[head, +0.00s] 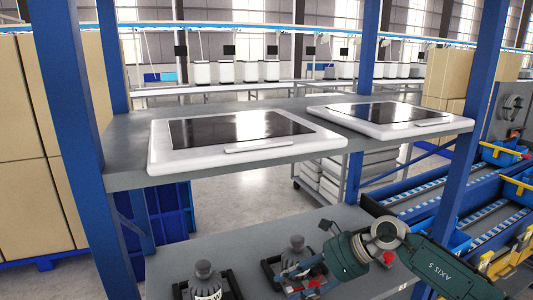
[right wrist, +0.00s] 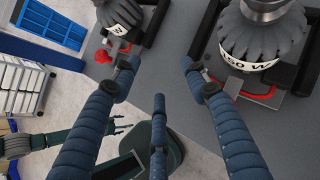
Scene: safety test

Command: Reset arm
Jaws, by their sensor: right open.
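My right arm comes in from the right of the head view, over the lower shelf. Its gripper (head: 290,279), with blue fingers, is near the right one of two dark grey ribbed objects (head: 297,252) in black holders. In the right wrist view the three blue fingers of my right gripper (right wrist: 163,82) are spread apart and empty. Grey shelf surface shows between and beyond them. A ribbed object (right wrist: 262,38) with a white label band stands ahead at the upper right, another (right wrist: 120,14) at the top. My left arm and gripper do not show in the head view.
The upper shelf (head: 125,178) holds two white-framed dark panels (head: 165,162) (head: 450,128). Blue posts (head: 68,95) (head: 465,120) bound the rack. Blue bins (head: 505,155) and roller lanes are at the right. Cardboard boxes (head: 22,165) stand at the left. Floor shows behind.

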